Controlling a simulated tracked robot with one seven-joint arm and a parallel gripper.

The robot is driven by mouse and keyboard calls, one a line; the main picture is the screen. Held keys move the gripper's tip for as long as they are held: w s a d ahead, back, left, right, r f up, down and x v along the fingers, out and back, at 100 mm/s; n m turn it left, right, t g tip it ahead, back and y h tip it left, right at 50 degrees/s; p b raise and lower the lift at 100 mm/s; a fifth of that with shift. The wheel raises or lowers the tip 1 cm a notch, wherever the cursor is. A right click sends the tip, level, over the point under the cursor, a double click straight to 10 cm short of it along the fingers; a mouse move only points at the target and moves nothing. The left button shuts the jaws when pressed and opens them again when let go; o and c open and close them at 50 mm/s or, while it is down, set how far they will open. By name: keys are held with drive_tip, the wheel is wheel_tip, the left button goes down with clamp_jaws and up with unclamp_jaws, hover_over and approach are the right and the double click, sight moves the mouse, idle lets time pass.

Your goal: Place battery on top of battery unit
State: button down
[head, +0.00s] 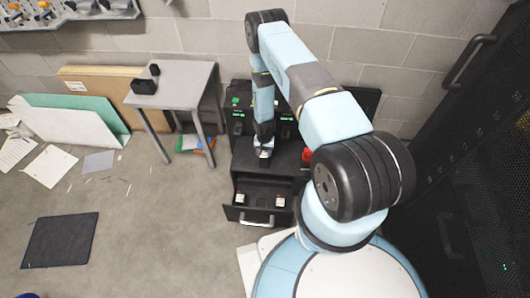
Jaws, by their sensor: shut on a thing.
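The black battery unit (248,158) stands against the block wall, with green-lit dark slots (238,114) along its back. My gripper (264,152) points down over the unit's top surface, in front of these slots. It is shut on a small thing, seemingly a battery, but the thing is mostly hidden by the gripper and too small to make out. I cannot tell whether it touches the top. Below, the unit's drawer (250,217) is open. Two small pale-topped things (238,198), (279,201), which look like batteries, are in it.
A red item (306,155) sits at the unit's right side, partly behind my arm. A grey table (185,85) with black items stands left. A dark rack (470,170) is at the right. Boards and papers lie far left; a dark mat (60,240) is on open floor.

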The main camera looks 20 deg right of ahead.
drive_tip(key=shift+c, duration=2.4)
unclamp_jaws()
drive_tip(key=shift+r, duration=0.1)
wheel_tip(320, 180, up, 12)
